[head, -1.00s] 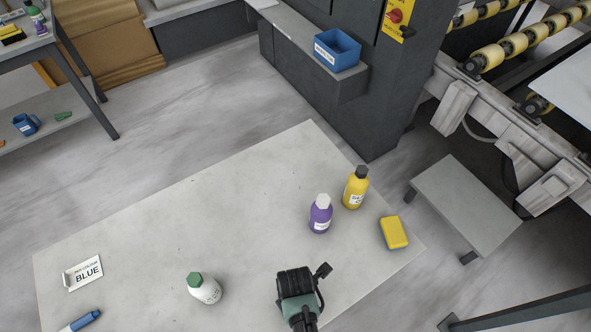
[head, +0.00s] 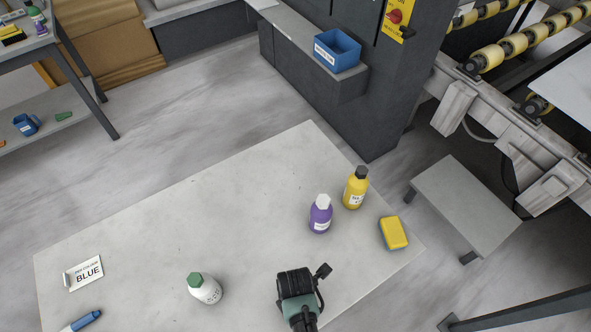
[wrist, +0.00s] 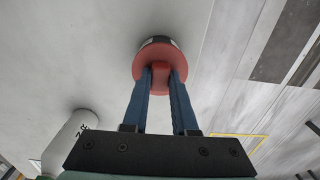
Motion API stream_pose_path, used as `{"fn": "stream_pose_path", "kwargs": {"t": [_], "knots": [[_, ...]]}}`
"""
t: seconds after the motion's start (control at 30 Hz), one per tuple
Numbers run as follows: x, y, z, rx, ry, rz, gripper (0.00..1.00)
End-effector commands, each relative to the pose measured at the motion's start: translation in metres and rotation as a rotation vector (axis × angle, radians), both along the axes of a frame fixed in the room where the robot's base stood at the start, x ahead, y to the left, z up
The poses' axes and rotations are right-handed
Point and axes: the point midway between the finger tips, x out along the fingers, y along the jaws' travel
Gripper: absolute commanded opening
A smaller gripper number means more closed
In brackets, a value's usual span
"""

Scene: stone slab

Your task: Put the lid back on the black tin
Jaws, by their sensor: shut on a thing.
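In the wrist view my gripper (wrist: 160,76) is shut on the raised grip of the round red lid (wrist: 155,60). A dark rim with a pale patch, which looks like the black tin (wrist: 153,41), shows just beyond the lid's far edge. The lid covers most of it, and I cannot tell whether the lid is seated on it or just above it. In the head view my arm and gripper (head: 296,283) are at the slab's near edge, seen from above. They hide the lid, the tin and the fingers there.
On the stone slab (head: 190,230), a white bottle (head: 207,290) with a green cap stands left of my gripper. A purple bottle (head: 320,217), a yellow bottle (head: 355,190) and a yellow-and-blue sponge (head: 393,233) are beyond it.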

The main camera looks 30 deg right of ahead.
Motion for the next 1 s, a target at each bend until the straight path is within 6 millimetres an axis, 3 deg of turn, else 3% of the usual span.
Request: {"fn": "stream_pose_path", "kwargs": {"t": [0.9, 0.93, 1.0], "knots": [[0.0006, -0.0002, -0.0001, 0.0, -0.001, 0.0, 0.0], [0.0006, -0.0002, -0.0001, 0.0, -0.001, 0.0, 0.31], [0.0006, -0.0002, -0.0001, 0.0, -0.001, 0.0, 0.44]]}}
